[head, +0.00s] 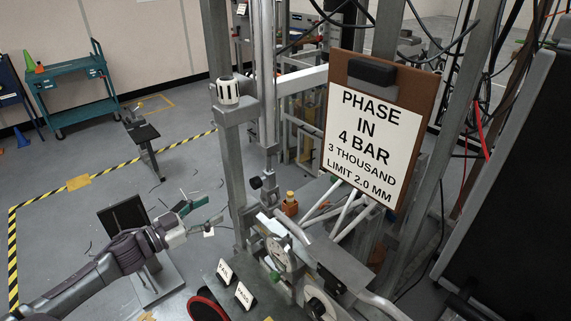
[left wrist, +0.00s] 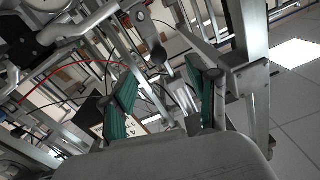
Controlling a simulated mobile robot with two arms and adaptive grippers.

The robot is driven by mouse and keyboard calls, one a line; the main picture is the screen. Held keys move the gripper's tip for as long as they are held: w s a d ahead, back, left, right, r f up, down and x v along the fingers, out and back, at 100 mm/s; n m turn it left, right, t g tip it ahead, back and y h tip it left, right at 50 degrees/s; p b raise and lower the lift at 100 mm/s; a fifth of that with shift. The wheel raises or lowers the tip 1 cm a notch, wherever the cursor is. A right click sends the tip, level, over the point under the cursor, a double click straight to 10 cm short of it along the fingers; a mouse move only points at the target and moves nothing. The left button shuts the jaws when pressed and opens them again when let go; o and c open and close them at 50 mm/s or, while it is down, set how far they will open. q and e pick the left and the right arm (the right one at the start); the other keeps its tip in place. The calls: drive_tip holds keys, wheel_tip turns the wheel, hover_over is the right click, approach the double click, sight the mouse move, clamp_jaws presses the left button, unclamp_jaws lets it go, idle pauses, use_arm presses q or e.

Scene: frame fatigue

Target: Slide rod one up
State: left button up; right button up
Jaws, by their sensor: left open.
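No part is labelled rod one, so I cannot tell for sure which it is. A grey vertical rod (head: 267,90) runs down the test frame in the head view. Its lower end has a fork-like joint, with a black knob (head: 256,183) beside it. My left gripper (head: 207,209) has green finger pads and is open and empty, left of the frame and apart from the rod. In the left wrist view its two fingers (left wrist: 160,98) are spread, with metal frame parts and a dark round knob (left wrist: 158,55) beyond them. My right gripper is not in view.
A dial gauge (head: 278,252) and FAIL (head: 224,271) and PASS (head: 244,295) cards are at the front. A frame post (head: 236,170) stands between my gripper and the rod. Floor at left is mostly open.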

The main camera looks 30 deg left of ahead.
sight(253, 185)
use_arm(q)
drive_tip(key=shift+h, duration=0.3)
drive_tip(key=p+x, duration=0.1)
drive_tip(key=x, duration=0.3)
drive_tip(key=r+x, duration=0.1)
drive_tip(key=x, duration=0.4)
drive_tip(key=r+p+x, duration=0.1)
drive_tip(key=x, duration=0.3)
drive_tip(key=shift+w+d+p, duration=0.15)
drive_tip(key=shift+d+p, duration=0.15)
drive_tip(key=shift+d, duration=0.15)
drive_tip(key=shift+w+d+f, duration=0.15)
drive_tip(key=shift+w+f, duration=0.05)
drive_tip(key=shift+w, duration=0.15)
clamp_jaws()
